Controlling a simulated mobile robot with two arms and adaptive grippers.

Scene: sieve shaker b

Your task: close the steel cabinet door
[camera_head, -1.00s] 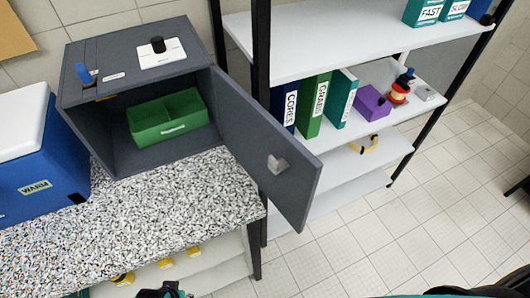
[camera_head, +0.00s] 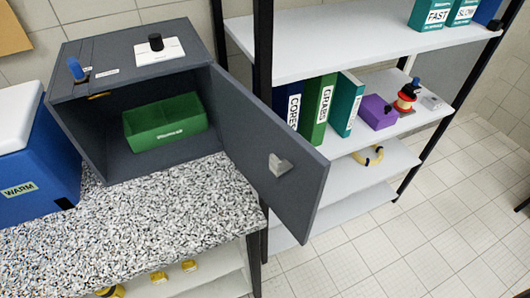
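The dark grey steel cabinet (camera_head: 135,172) stands on the speckled counter with its front open. Its door (camera_head: 245,135) is hinged on the right side and swung wide open, reaching out past the counter's right edge. A light grey handle (camera_head: 280,164) sits on the door's visible face. A green divided bin (camera_head: 165,124) is inside the cabinet. Neither of my grippers is in view.
A blue cooler box (camera_head: 35,160) with a white lid stands left of the cabinet. A shelf rack with binders (camera_head: 320,105), a purple box (camera_head: 379,112) and a yellow ring-like item (camera_head: 369,156) is behind the door. The speckled counter (camera_head: 150,225) is clear in front.

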